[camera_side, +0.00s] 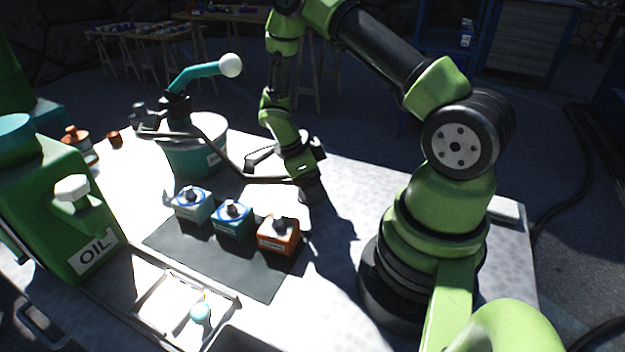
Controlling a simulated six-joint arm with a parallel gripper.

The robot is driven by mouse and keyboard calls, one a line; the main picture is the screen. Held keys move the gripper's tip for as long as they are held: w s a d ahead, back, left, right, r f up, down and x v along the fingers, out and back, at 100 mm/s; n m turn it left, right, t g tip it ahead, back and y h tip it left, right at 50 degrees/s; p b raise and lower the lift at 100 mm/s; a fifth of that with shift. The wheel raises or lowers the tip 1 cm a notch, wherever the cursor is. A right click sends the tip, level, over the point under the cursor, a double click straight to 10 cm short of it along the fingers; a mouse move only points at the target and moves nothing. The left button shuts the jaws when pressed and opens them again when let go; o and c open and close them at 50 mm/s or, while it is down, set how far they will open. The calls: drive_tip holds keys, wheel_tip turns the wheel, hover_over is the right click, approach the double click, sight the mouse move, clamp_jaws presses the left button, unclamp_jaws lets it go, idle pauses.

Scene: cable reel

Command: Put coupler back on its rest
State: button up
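A teal reel drum (192,157) stands at the back left of the table, with a teal crank arm (197,74) ending in a white ball. A dark cable (228,163) runs from the reel to the right and meets a dark cylindrical piece, which looks like the coupler (313,190). My gripper (307,172) points down directly over this piece, touching or very close to it. The fingers are dark and hard to make out, so I cannot tell whether they are closed on it. I cannot pick out the rest with certainty.
A green oil can (62,205) is at left. A white tray (165,303) holds a teal-ended tool. The table is bare right of my gripper.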

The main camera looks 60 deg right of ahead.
drive_tip(key=w+a+r+n+t, duration=0.1)
drive_tip(key=w+a+r+n, duration=0.1)
drive_tip(key=r, duration=0.6)
drive_tip(key=w+a+r+n+t, duration=0.1)
drive_tip(key=a+r+n, duration=0.15)
drive_tip(key=r, duration=0.55)
drive_tip(key=s+a+r+n+t+y, duration=0.4)
drive_tip(key=s+a+r+n+t, duration=0.5)
drive_tip(key=n, duration=1.1)
drive_tip(key=s+a+r, duration=0.2)
drive_tip(key=s+r, duration=0.1)
drive_tip(key=r, duration=0.1)
drive_tip(key=shift+r+y, duration=0.15)
drive_tip(key=shift+y, duration=0.25)
